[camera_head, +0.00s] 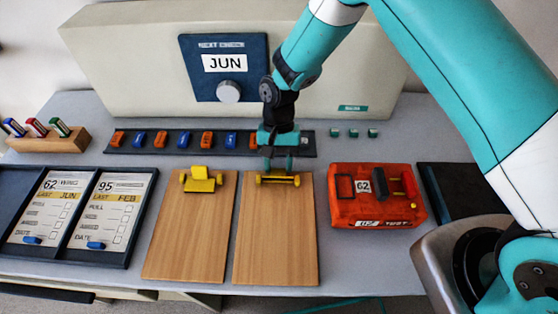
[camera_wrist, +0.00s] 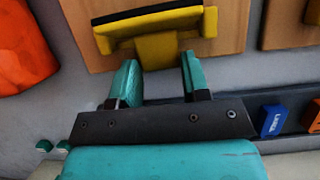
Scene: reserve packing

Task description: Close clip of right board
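The right board (camera_head: 276,235) is a bare wooden board lying on the table, with a yellow clip (camera_head: 278,180) at its far edge. The clip (camera_wrist: 160,45) also shows in the wrist view, as a wide yellow bar with a dark strip and a plate below it. In the head view it looks low and flat, but my gripper partly hides it, so I cannot tell if it is fully closed. My gripper (camera_head: 279,165) is just behind and above the clip. In the wrist view its teal fingers (camera_wrist: 160,68) are apart with nothing held, tips near the clip plate.
The left board (camera_head: 188,240) lies alongside, its yellow clip (camera_head: 200,178) standing raised. An orange pouch (camera_head: 376,207) lies to the right. A dark strip with several small orange and blue blocks (camera_head: 185,139) runs behind. Framed cards (camera_head: 85,215) are at left.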

